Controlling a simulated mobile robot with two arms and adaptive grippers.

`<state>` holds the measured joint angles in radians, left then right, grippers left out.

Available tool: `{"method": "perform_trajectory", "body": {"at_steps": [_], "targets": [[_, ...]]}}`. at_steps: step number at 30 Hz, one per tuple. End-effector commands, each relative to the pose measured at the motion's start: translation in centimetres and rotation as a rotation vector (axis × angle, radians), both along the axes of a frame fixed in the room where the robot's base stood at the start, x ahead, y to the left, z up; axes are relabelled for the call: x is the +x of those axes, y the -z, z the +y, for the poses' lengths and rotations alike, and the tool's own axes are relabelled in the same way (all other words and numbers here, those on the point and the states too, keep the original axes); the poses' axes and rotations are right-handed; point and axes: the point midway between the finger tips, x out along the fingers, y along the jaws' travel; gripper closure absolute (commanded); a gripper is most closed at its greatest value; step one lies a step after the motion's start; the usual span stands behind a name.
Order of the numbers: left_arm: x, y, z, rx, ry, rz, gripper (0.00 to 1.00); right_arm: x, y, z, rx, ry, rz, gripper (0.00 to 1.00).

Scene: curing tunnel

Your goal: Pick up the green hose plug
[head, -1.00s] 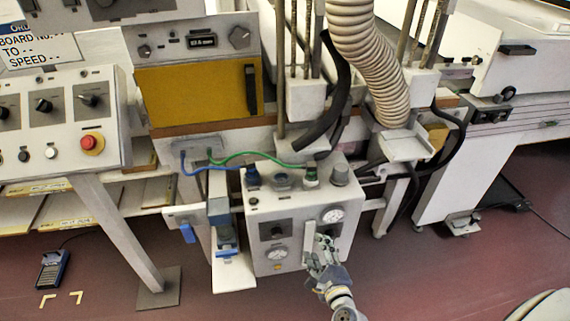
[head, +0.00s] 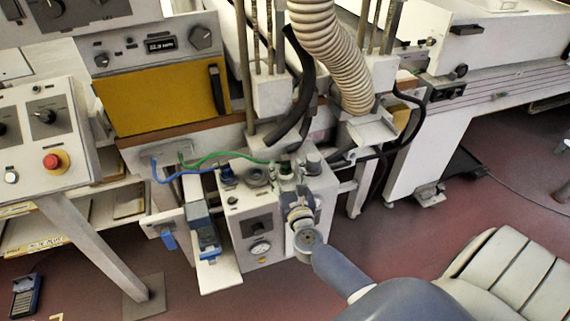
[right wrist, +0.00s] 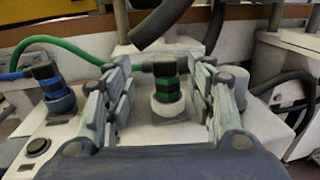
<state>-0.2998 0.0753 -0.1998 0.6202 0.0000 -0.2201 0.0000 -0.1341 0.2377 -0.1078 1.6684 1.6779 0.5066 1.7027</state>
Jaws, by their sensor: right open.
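The green hose plug (right wrist: 166,88) is black with green bands and stands upright in a pale socket on top of the white box (head: 262,215). A green hose (right wrist: 75,50) runs to it from the left. In the right wrist view my right gripper (right wrist: 163,88) is open, with one finger on each side of the plug; I cannot tell whether either finger touches it. In the head view the plug (head: 285,168) shows just beyond my right gripper (head: 295,190). My left gripper is not in view.
A blue hose plug (right wrist: 55,88) stands left of the green one. A grey knob (head: 313,162) is close on the right. Black hoses (head: 293,120) and a ribbed duct (head: 335,50) hang above and behind. A grey-white seat (head: 500,270) is at lower right.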

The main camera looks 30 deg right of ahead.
Motion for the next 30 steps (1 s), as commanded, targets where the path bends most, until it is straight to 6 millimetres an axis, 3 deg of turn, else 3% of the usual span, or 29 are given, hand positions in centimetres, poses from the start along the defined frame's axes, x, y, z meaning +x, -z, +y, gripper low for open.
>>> {"method": "perform_trajectory", "body": {"at_steps": [10,20,23,27,30], "targets": [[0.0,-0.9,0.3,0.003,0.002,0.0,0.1,3.8,-0.2,-2.2,-0.004,0.0,-0.001,0.49],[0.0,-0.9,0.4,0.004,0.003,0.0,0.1,4.4,0.0,-2.5,-0.003,0.0,0.0,0.49],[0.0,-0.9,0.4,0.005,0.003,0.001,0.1,4.4,0.0,-2.5,-0.003,0.0,0.0,0.67],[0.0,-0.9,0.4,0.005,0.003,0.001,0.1,4.4,0.0,-2.5,-0.003,0.0,0.0,0.99],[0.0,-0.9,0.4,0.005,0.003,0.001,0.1,4.4,-0.1,-2.5,-0.002,0.0,0.0,0.99]]}}
